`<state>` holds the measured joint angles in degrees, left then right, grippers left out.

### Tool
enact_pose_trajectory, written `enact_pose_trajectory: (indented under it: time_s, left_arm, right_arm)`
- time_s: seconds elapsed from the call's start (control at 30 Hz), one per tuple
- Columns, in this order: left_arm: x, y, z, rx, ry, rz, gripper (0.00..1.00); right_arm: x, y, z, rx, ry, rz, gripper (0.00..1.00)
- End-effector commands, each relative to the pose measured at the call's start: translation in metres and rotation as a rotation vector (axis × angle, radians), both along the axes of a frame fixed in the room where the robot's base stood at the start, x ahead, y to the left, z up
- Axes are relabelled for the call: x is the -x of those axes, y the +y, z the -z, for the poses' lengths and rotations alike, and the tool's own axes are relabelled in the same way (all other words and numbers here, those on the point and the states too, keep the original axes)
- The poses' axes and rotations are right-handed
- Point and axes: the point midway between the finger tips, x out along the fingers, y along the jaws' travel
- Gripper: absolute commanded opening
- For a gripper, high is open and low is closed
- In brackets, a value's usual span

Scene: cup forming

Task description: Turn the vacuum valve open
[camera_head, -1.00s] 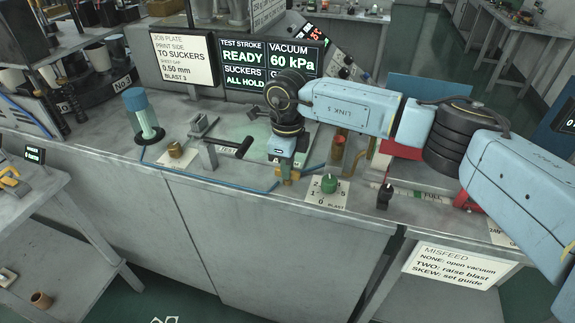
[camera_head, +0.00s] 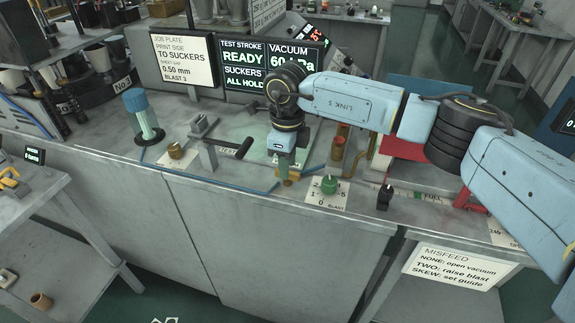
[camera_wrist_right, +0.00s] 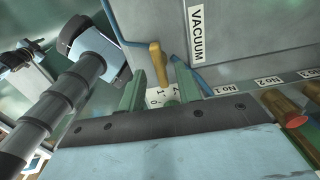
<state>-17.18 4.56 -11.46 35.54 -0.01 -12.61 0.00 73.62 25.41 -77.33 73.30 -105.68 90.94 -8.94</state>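The vacuum valve's yellow handle (camera_wrist_right: 158,62) shows in the right wrist view near the VACUUM label (camera_wrist_right: 197,35). My right gripper (camera_wrist_right: 158,80) has its two green fingers apart, with the handle in the gap between their tips. I cannot see contact between finger and handle. In the head view my right gripper (camera_head: 284,162) points down at the bench, with a small brass-coloured part (camera_head: 287,181) just under it. The valve is mostly hidden there. The screen (camera_head: 291,60) reads vacuum 60 kPa, partly covered by my arm. My left gripper is not in view.
A green blast knob (camera_head: 329,185) stands right of my right gripper, and a black knob (camera_head: 384,197) farther right. A black-ended handle (camera_head: 243,149) is to the left. A blue hose (camera_head: 225,184) runs along the bench front.

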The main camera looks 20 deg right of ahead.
Motion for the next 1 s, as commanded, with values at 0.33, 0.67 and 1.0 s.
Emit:
enact_pose_trajectory:
  time_s: [0.33,0.67,1.0]
  left_arm:
    - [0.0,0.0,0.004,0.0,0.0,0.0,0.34]
    - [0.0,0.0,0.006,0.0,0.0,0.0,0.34]
    - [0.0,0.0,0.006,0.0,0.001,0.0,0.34]
  right_arm:
    - [-0.001,0.0,-0.078,-0.001,-0.006,0.0,0.34]
    - [-0.001,0.0,-0.118,-0.001,-0.003,0.001,0.34]
    - [0.0,0.0,-0.12,-0.002,-0.002,0.001,0.34]
